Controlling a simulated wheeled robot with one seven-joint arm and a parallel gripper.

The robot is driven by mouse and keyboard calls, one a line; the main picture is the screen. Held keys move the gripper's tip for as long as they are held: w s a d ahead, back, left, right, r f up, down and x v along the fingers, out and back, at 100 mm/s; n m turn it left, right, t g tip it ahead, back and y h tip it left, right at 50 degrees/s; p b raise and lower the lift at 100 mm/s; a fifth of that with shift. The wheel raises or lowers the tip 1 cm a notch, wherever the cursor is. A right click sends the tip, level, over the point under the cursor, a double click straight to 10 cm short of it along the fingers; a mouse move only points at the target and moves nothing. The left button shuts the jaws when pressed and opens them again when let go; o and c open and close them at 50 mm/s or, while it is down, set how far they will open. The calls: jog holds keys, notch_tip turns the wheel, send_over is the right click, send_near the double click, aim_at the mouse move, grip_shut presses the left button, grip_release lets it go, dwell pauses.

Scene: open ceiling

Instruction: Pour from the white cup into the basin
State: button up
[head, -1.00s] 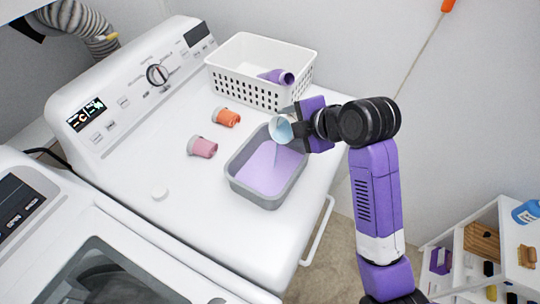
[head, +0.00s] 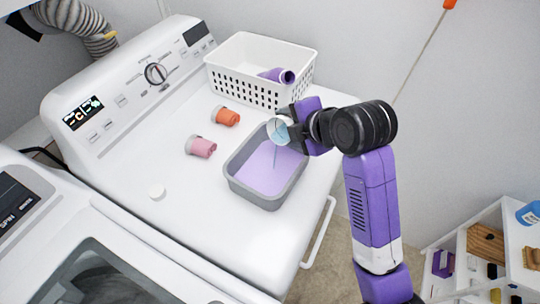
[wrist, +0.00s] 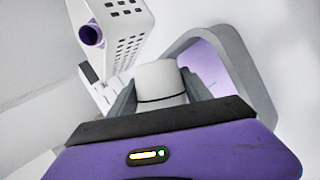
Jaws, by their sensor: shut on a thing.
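The white cup (head: 279,131) is held tipped over the basin, with its mouth towards the left and pale blue showing inside. A thin stream falls from it into the basin. The grey basin (head: 231,172) stands on the white machine top and holds a flat lilac surface of liquid. My gripper (head: 290,122) is shut on the cup above the basin's back edge. In the wrist view the cup (wrist: 159,80) sits between the dark fingers, its mouth hidden, with the basin rim (wrist: 262,85) beyond it on the right.
A white perforated basket (head: 245,88) with a purple cup (head: 278,75) stands behind the basin. An orange cup (head: 228,117) and a pink cup (head: 203,147) lie left of it. The front left of the top is clear.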

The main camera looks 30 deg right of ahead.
jog(key=shift+s+a+f+h+b, duration=0.2)
jog(key=shift+a+f+h+b, duration=0.2)
jog(key=shift+b, duration=0.6)
jog(key=shift+a+r+n+t+h+b, duration=0.3)
jog(key=shift+r+n+t+h, duration=0.2)
jog(key=shift+n+h, duration=0.1)
dwell(0.7)
jog(key=shift+d, duration=0.25)
jog(key=shift+d+f+m+g+y+p, duration=0.25)
jog(key=shift+m+g+y+p, duration=0.15)
jog(key=shift+m+y+p, duration=0.25)
jog(key=shift+w+d+r+y+p, duration=0.2)
jog(key=shift+r+p, duration=0.4)
jog(key=shift+p, duration=0.45)
jog(key=shift+d+r+y+p, duration=0.1)
jog(key=shift+d+y+p, duration=0.2)
jog(key=shift+p, duration=0.25)
jog(key=shift+f+g+y, duration=0.25)
jog(key=shift+f+g, duration=0.05)
jog(key=shift+f, duration=0.1)
